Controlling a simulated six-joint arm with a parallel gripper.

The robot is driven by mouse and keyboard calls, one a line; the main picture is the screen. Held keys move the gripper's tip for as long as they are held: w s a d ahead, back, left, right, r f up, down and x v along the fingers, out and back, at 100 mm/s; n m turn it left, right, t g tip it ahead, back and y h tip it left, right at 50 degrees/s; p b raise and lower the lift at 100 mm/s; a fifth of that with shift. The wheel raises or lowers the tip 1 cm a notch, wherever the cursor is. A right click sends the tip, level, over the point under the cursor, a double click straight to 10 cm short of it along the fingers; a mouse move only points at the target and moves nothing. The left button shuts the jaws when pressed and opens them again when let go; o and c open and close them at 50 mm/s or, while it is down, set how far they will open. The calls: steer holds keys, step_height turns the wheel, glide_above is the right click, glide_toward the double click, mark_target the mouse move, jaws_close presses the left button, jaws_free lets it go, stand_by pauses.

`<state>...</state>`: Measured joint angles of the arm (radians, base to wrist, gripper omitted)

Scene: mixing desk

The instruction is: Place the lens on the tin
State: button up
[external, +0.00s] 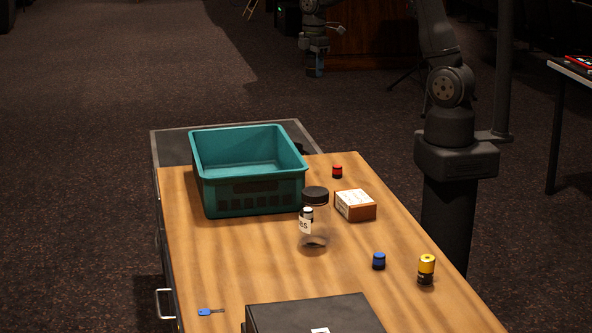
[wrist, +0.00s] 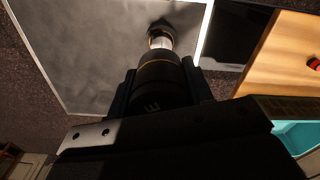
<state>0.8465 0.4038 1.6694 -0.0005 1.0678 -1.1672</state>
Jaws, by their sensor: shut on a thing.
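My gripper (external: 315,50) hangs from the top edge, beyond the far end of the desk in the external view. In the wrist view my gripper (wrist: 160,92) is shut around the lens (wrist: 162,80), a black barrel with a thin gold ring and a bright silvery end. That end points away from the camera, toward a grey panel. A small dark round patch (wrist: 160,25) shows just past the lens; I cannot tell whether it is an object or shadow. I cannot pick out the tin with certainty in either view.
A teal crate (external: 248,197) stands on the far half of the desk. A dark-lidded glass jar (external: 315,234), small box (external: 355,205), red-topped item (external: 337,171), blue item (external: 379,261), yellow-topped cylinder (external: 426,270), blue key (external: 210,312) and black case (external: 310,312) surround bare wood.

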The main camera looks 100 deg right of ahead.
steer(key=s+d+m, duration=0.1)
steer(key=s+d, duration=0.2)
steer(key=s, duration=0.2)
glide_above(293, 145)
steer(key=f, duration=1.7)
steer(key=shift+a+f, duration=0.25)
steer(key=shift+f, duration=2.2)
steer(key=shift+f, duration=0.1)
steer(key=o, duration=1.2)
steer(key=shift+f, duration=0.1)
step_height(293, 145, up, 12)
steer(key=shift+r, duration=0.2)
